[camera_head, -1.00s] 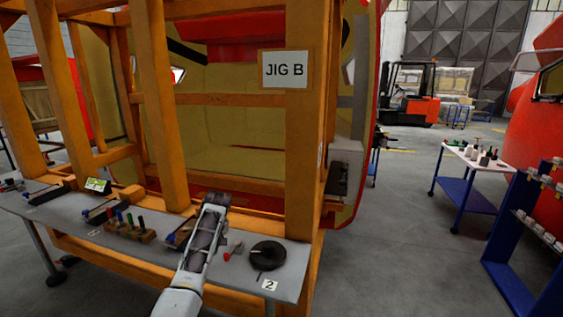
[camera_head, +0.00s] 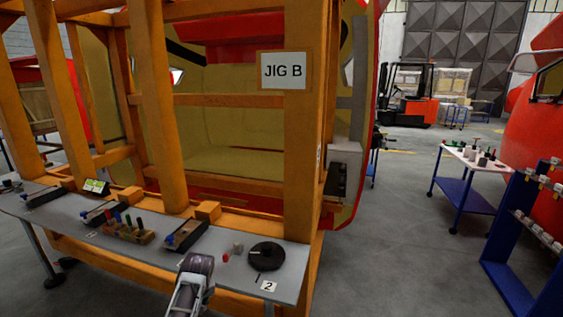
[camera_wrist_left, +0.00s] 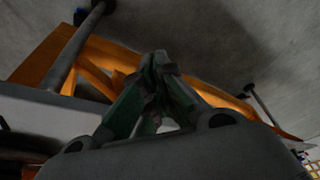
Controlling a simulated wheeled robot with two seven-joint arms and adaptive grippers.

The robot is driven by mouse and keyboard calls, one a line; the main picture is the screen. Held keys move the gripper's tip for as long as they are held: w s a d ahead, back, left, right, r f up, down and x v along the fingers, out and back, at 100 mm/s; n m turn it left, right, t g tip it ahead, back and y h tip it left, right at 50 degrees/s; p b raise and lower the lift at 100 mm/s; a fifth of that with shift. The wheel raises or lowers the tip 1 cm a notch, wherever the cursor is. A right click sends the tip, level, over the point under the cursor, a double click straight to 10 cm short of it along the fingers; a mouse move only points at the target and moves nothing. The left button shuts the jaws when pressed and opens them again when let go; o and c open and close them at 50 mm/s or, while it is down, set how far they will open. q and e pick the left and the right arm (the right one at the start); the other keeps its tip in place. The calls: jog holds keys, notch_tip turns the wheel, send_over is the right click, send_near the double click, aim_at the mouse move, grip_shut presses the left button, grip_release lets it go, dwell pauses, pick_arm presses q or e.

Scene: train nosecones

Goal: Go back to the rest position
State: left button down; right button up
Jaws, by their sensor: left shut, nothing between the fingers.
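My left gripper (camera_wrist_left: 160,62) shows in the left wrist view with its dark green fingers brought together at the tips. Nothing sits between them. In the head view my arm rises from the bottom edge, in front of the grey work table (camera_head: 238,258); the fingers cannot be made out there. My right gripper is in neither view.
The orange jig frame (camera_head: 303,150) with its "JIG B" sign (camera_head: 283,71) stands behind the table. On the table are a black disc (camera_head: 267,256), a tool block (camera_head: 128,232) and several small trays. A blue-legged cart (camera_head: 467,190) and blue rack (camera_head: 522,235) stand right, with open floor between.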

pick_arm(q)
jog(key=s+d+r+m+h, duration=0.15)
jog(key=s+m, duration=0.25)
jog(key=s, duration=1.1)
jog(key=s+d+m+h, duration=0.1)
jog(key=s+d+m, duration=0.25)
jog(key=s, duration=1.15)
notch_tip(320, 180, down, 32)
jog(key=s+m, duration=0.1)
jog(key=s, duration=0.1)
jog(key=s+a+f+g, duration=0.1)
jog(key=s+a+f, duration=0.1)
jog(key=s+f, duration=0.8)
jog(key=s+a+f, duration=0.2)
jog(key=s+f, duration=0.8)
jog(key=s, duration=0.2)
jog(key=shift+s+a+f+g, duration=0.15)
jog(key=shift+s+f+g, duration=0.1)
jog(key=shift+f+g, duration=0.15)
jog(key=c, duration=2.2)
grip_release()
